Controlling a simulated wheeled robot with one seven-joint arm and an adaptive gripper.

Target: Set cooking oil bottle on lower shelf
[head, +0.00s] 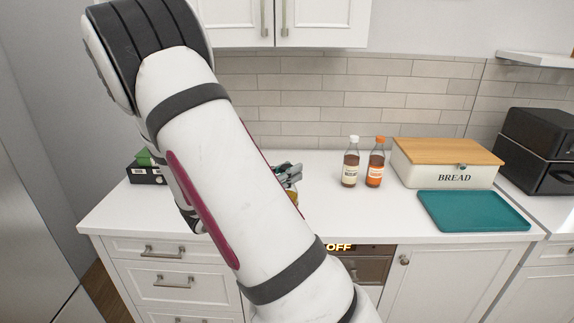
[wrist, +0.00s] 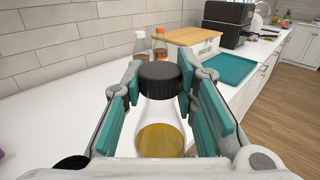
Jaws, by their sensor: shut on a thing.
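The cooking oil bottle (wrist: 161,139) is clear, with a black cap and yellow oil low inside. In the wrist view it stands between the teal pads of my gripper (wrist: 165,88), which is shut on it. In the head view my gripper (head: 287,174) is mostly hidden behind my arm, and only a bit of the bottle (head: 293,194) shows below it, over the counter. I cannot tell whether the bottle touches the counter. A white wall shelf (head: 540,60) shows at the upper right; I cannot tell if it is the lower shelf.
Two sauce bottles, white-capped (head: 350,166) and orange-capped (head: 375,166), stand on the counter (head: 330,215). Right of them are a bread box (head: 440,173), a teal tray (head: 474,211) and a black appliance (head: 540,150). A dark box (head: 146,175) is at left. Upper cabinets (head: 320,22) hang behind.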

